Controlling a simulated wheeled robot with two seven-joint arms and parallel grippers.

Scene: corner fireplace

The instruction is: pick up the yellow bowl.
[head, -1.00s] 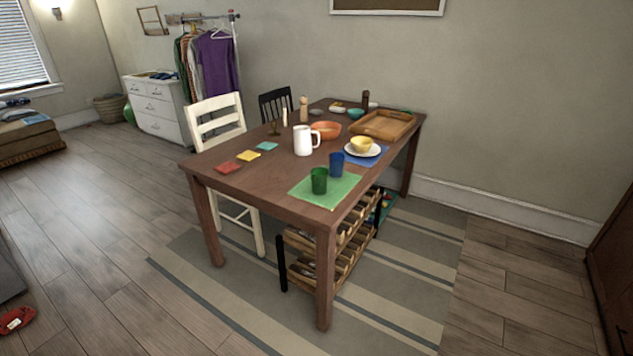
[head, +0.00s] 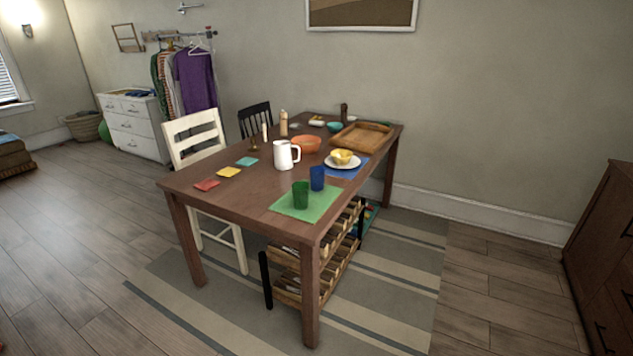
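The yellow bowl (head: 342,156) sits on a white plate (head: 330,163) on the wooden dining table (head: 240,200). The plate rests on a blue placemat (head: 353,172) near the table's right side. The bowl looks upright, and its lower part is partly hidden by its own angle on the plate. Neither of my grippers shows in the head view.
Near the bowl stand a blue cup (head: 317,178), a green cup (head: 300,195), a white pitcher (head: 283,155), an orange bowl (head: 306,144) and a wooden tray (head: 362,137). A white chair (head: 193,137) is at the table's left. A dark cabinet (head: 608,255) stands at the right; floor between is clear.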

